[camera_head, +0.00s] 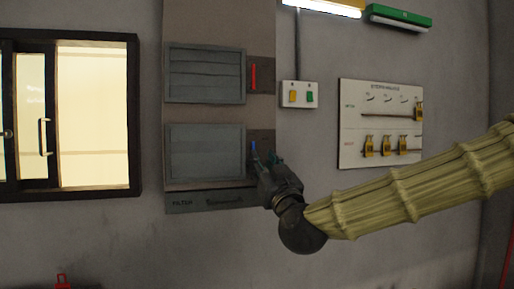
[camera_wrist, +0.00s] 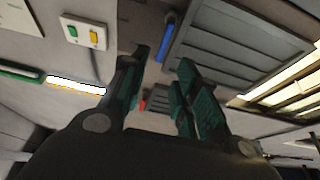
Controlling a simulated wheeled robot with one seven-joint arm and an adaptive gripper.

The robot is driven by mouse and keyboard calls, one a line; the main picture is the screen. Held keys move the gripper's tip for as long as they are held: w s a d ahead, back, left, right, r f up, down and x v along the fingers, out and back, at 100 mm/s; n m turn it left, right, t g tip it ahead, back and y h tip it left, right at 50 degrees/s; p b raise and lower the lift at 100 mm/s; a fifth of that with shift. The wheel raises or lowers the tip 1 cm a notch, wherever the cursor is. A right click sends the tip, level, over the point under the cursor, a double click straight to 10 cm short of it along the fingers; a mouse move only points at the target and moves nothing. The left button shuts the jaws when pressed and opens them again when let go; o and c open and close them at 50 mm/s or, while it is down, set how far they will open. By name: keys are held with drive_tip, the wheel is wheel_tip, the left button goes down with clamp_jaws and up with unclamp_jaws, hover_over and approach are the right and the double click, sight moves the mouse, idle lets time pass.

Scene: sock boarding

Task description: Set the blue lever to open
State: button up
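The blue lever (camera_head: 253,147) is a short upright bar on a dark plate beside the lower louvred panel (camera_head: 206,152). In the wrist view the blue lever (camera_wrist: 166,36) shows just beyond the gap between my fingertips. My gripper (camera_head: 262,160) is at the lower right of the lever in the head view, partly covering its plate. In the wrist view my gripper (camera_wrist: 164,58) is open, with two dark green-padded fingers apart and nothing seen between them. Whether a finger touches the lever I cannot tell.
A red lever (camera_head: 254,77) stands beside the upper louvred panel (camera_head: 205,73). A white switch plate (camera_head: 300,94) and a board with padlocks (camera_head: 381,124) hang on the wall to the right. A dark-framed window (camera_head: 95,115) is at the left.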

drive_tip(key=p+x, duration=0.2)
drive_tip(key=x, duration=0.5)
drive_tip(key=shift+p, duration=0.3)
drive_tip(key=shift+f, duration=0.15)
clamp_jaws()
